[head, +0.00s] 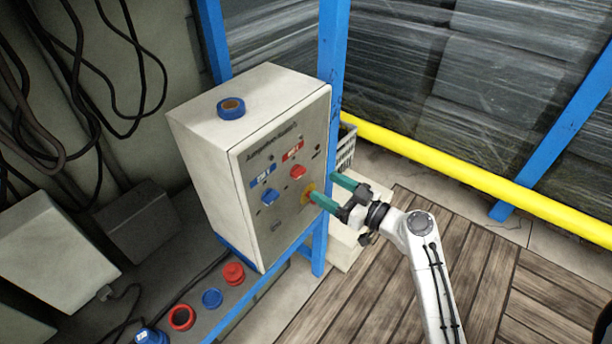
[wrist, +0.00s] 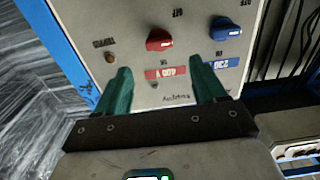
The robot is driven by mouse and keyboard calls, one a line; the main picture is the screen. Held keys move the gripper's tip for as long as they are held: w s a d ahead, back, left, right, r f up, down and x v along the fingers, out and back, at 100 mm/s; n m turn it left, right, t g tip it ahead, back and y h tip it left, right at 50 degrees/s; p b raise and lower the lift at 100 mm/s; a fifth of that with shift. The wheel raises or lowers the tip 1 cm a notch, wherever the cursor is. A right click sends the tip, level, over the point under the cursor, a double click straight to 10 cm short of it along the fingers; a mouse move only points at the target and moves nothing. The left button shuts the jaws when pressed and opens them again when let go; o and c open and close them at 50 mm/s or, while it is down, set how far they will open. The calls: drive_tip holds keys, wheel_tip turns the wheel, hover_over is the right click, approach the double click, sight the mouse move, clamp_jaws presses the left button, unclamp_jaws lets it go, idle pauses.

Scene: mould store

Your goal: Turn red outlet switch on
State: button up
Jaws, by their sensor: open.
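The red switch knob (head: 298,172) is on the front panel of a white control box (head: 285,120), with a red label above it. In the wrist view, where the panel appears upside down, the red knob (wrist: 159,40) lies just beyond the fingertips, roughly centred between them. Its pale pointer mark is seen on its right part. My gripper (head: 322,187) is open, with green fingers in front of the panel, right of the red knob. In the wrist view my gripper (wrist: 159,68) straddles the red label (wrist: 166,73), apart from the knob. Contact with the panel cannot be told.
A blue knob (head: 269,197) sits beside the red one. Blue tape (head: 231,108) lies on the box. A blue post (head: 332,50) and yellow rail (head: 480,178) stand nearby. Red and blue sockets (head: 212,298) are below.

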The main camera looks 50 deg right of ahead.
sight(302, 173)
drive_tip(key=w+p, duration=0.1)
drive_tip(key=w, duration=0.6)
drive_tip(key=shift+a+p, duration=0.1)
drive_tip(key=shift+p, duration=0.3)
drive_tip(key=shift+c, duration=0.2)
drive_tip(key=c, duration=1)
